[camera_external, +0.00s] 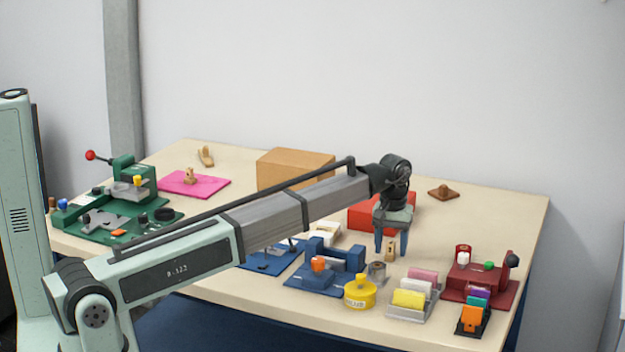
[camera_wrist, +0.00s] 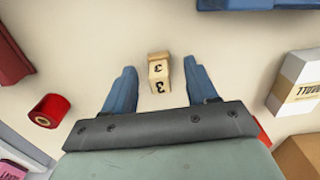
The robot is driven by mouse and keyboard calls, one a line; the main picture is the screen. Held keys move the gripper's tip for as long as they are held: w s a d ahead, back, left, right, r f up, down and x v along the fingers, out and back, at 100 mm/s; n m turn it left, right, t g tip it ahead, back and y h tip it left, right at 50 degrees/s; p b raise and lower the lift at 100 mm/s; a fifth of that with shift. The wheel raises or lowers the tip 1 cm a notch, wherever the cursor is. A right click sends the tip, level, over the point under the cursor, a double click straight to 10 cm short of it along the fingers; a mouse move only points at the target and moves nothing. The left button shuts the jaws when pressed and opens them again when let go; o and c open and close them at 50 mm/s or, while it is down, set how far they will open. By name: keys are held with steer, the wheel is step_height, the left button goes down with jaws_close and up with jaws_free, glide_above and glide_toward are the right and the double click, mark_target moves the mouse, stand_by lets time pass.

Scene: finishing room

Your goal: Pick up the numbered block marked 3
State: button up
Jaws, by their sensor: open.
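The numbered block (camera_wrist: 159,75) is a small light wooden block with a black 3 on two of its visible faces. In the wrist view it lies between and just beyond the two blue fingers of my gripper (camera_wrist: 160,88), with bare table on both sides of it. In the external view the block (camera_external: 391,251) stands on the table at the fingers of my gripper (camera_external: 391,243), which points down. My gripper is open, and nothing is seen held in it. Whether a finger touches the block cannot be told.
A metal cylinder (camera_external: 377,273), a blue fixture (camera_external: 335,262) and a yellow pot (camera_external: 360,292) stand in front. A red box (camera_external: 365,215) is behind the gripper. A red spool (camera_wrist: 48,109) and a white labelled box (camera_wrist: 297,82) flank it in the wrist view.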

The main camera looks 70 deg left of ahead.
steer(key=shift+f, duration=0.1)
steer(key=shift+c, duration=0.2)
jaws_close()
